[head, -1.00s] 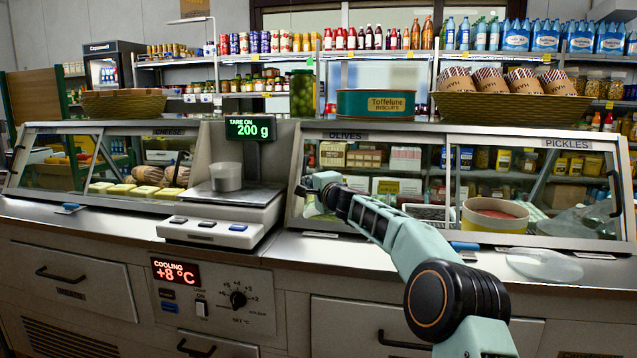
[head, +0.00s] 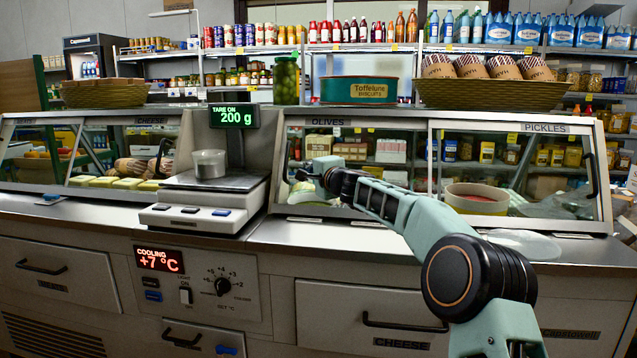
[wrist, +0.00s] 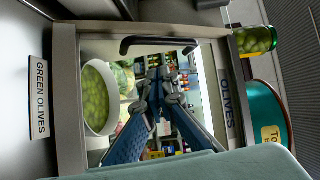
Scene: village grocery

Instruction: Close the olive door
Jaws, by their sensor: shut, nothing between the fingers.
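The olive door is a glass pane in a grey frame under the OLIVES label (head: 331,123), with a black handle (head: 290,160) at its left side. In the wrist view the pane's frame (wrist: 66,100) and black handle (wrist: 160,42) show large, turned sideways. A white tub of green olives (wrist: 97,97) shows inside the case. How far the door stands open I cannot tell. My gripper (head: 308,173) is in front of the left part of the olive section, near the handle. In the wrist view my gripper (wrist: 165,88) has its fingertips together, apart from the handle.
The scale (head: 207,195) stands close left of my gripper. The pickles section (head: 545,128) is to the right. A jar of olives (head: 286,80), a biscuit tin (head: 365,90) and a basket (head: 490,95) stand on top of the case. The steel counter (head: 300,236) runs in front.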

